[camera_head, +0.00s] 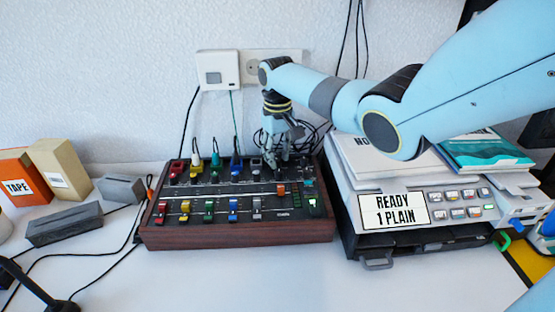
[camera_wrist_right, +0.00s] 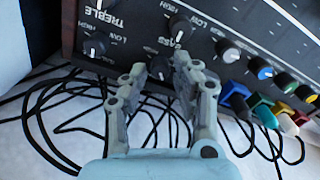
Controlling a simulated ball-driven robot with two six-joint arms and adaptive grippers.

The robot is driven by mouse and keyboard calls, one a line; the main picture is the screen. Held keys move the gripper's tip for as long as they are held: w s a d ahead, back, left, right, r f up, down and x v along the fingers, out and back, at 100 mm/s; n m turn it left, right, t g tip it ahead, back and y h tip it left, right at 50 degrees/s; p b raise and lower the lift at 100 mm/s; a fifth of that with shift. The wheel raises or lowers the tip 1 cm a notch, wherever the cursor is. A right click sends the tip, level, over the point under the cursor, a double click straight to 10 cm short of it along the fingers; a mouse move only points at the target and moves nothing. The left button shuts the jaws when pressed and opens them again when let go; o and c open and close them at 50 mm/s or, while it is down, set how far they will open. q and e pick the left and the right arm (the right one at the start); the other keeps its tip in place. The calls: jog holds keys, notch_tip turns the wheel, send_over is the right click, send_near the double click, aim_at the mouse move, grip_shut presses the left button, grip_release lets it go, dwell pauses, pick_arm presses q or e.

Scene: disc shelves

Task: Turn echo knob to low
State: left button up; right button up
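A dark mixer (camera_head: 243,187) with brown wooden sides stands on the white table in the head view. In the right wrist view its panel (camera_wrist_right: 130,25) shows black knobs with white pointer marks. One knob (camera_wrist_right: 96,44) is near the upside-down TREBLE label; another knob (camera_wrist_right: 180,27) lies just beyond my fingertips. The label beside this second knob is partly hidden, and I cannot read an echo label. My left gripper is not in view.
A printer (camera_head: 470,200) stands close to the mixer's right. Coloured plugs (camera_wrist_right: 265,110) and loose black cables (camera_wrist_right: 70,120) lie at the mixer's back. A tape box (camera_head: 20,187) and grey blocks (camera_head: 65,223) are at left.

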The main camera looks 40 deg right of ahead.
aim_at(277, 160)
jog(key=shift+f, duration=0.5)
jog(key=shift+c, duration=0.2)
grip_shut()
jog(key=shift+r+n+p, duration=0.15)
jog(key=shift+n+p, duration=0.15)
jog(key=shift+n, duration=0.2)
jog(key=shift+o, duration=0.2)
grip_release()
notch_tip(277, 160, up, 12)
